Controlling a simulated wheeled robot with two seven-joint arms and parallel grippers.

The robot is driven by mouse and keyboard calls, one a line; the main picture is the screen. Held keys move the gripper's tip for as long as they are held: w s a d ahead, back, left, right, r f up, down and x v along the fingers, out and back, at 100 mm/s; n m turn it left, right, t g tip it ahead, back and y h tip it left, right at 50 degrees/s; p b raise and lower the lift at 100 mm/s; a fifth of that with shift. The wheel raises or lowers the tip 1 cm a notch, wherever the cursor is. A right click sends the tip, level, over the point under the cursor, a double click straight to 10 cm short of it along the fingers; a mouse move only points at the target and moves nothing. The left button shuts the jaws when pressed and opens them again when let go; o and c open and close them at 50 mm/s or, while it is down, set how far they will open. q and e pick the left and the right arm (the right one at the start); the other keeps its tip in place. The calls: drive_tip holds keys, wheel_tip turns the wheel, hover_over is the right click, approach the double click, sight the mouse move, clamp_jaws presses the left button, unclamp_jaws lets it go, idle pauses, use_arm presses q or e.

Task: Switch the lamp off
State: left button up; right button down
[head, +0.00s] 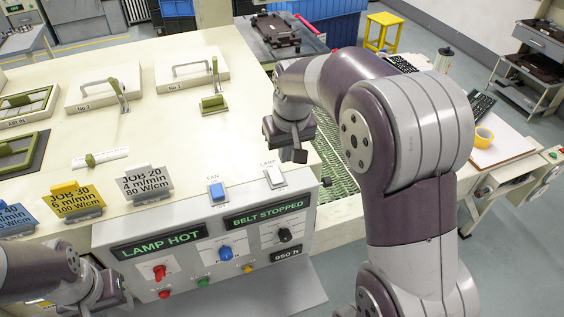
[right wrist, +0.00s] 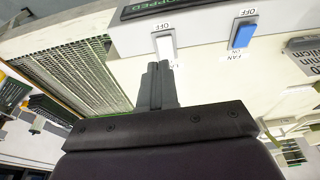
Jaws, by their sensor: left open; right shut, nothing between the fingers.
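My right gripper (head: 300,157) is shut and empty, just beside the lamp switch. In the right wrist view its fingertips (right wrist: 158,68) overlap the rocker's lower end; I cannot tell whether they touch it. The panel display (head: 157,242) reads LAMP HOT. My left gripper (head: 112,292) is open at the lower left, partly cut off by the frame.
The blue fan switch (head: 216,192) sits left of the lamp switch. A second display (head: 264,216) reads BELT STOPPED. Red (head: 159,272), blue (head: 225,253) and black (head: 284,235) knobs stick out below. The mesh belt (head: 333,165) lies to the right.

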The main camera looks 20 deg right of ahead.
use_arm(q)
drive_tip(key=shift+w+f, duration=0.2)
drive_tip(key=shift+f, duration=0.1)
use_arm(e)
drive_tip(key=s+r, duration=0.1)
drive_tip(key=r, duration=0.2)
drive_tip(key=shift+s+r, duration=0.1)
drive_tip(key=shift+s, duration=0.3)
use_arm(q)
drive_tip(key=shift+w, duration=0.2)
use_arm(e)
drive_tip(key=shift+w, duration=0.3)
